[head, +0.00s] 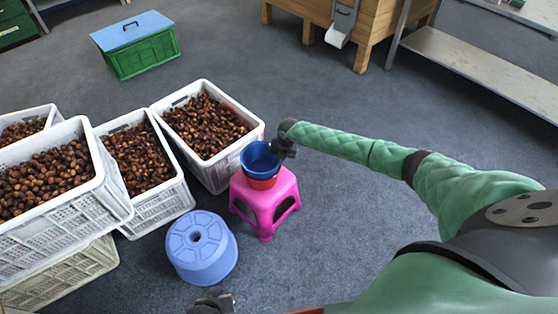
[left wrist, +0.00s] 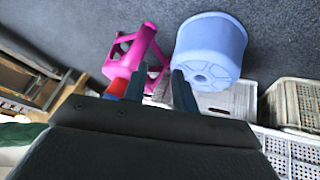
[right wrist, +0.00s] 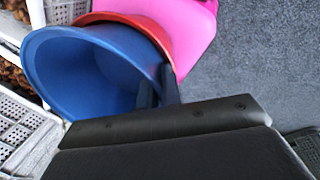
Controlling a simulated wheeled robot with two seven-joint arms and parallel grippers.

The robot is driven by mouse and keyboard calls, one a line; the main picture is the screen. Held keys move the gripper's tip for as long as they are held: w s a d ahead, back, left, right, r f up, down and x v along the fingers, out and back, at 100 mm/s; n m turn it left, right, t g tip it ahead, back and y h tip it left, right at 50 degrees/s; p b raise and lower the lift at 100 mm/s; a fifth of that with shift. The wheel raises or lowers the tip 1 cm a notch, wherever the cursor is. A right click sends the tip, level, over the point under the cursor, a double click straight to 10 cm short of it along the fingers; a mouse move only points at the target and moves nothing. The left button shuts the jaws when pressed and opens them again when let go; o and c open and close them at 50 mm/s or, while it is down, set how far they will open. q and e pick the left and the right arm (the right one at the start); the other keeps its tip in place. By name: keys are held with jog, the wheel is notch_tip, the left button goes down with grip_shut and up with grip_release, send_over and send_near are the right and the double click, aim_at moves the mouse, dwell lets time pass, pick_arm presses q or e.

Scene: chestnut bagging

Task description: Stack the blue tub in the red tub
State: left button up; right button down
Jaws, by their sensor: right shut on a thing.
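The blue tub (head: 258,160) sits inside the red tub (head: 262,184), with its rim standing above the red one. The red tub is on the pink stool (head: 265,205). My right gripper (head: 283,149) is shut on the blue tub's right rim. In the right wrist view one finger is inside the blue tub (right wrist: 85,75) and the other is outside, beside the red tub (right wrist: 160,40). How deep the blue tub sits is hidden. My left gripper (head: 222,298) is low at the front edge; the left wrist view shows its fingers apart and empty (left wrist: 160,88).
A light blue round stool (head: 202,248) stands left of and in front of the pink stool. White crates of chestnuts (head: 215,172) stand close on the left. A green box with blue lid (head: 140,55) is farther back.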

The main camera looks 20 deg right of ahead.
jog(key=shift+s+f, duration=0.1)
jog(key=shift+f, duration=0.05)
jog(key=c, duration=1.6)
grip_release()
jog(key=shift+f, duration=0.1)
jog(key=shift+s, duration=0.1)
